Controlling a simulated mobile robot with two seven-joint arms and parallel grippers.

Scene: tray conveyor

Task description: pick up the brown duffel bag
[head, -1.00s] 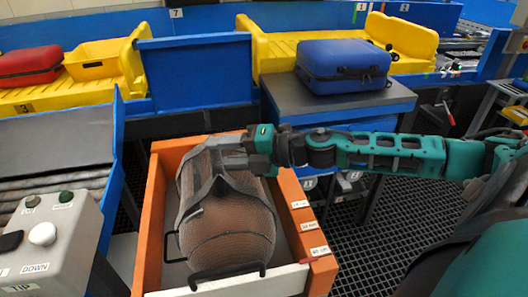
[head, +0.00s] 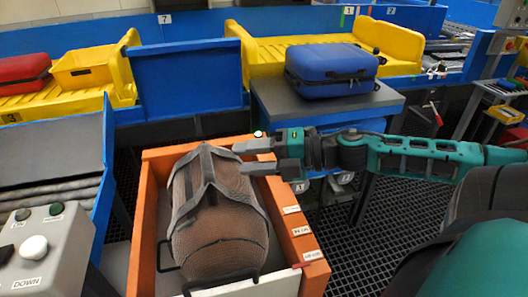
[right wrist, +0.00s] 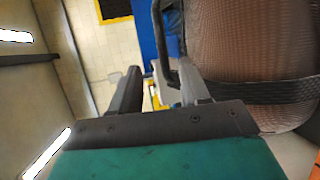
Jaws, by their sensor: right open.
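The brown duffel bag (head: 215,245), with dark grey straps and black end handles, lies in an orange-sided bin (head: 145,235). My right gripper (head: 239,158) is at the bag's far right edge, near the dark strap, its two fingers apart and pointing left. In the right wrist view the bag (right wrist: 245,45) fills the right side. A black handle loop hangs close to the right finger of the gripper (right wrist: 160,88) there. Nothing is between the fingers that I can make out as held. My left gripper is not in view.
A blue suitcase (head: 332,72) lies on a grey-topped stand (head: 285,105) behind the bin. A red suitcase (head: 24,70) and a yellow tray (head: 85,68) are on the yellow conveyor at the back left. A grey button box (head: 45,255) stands at the front left.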

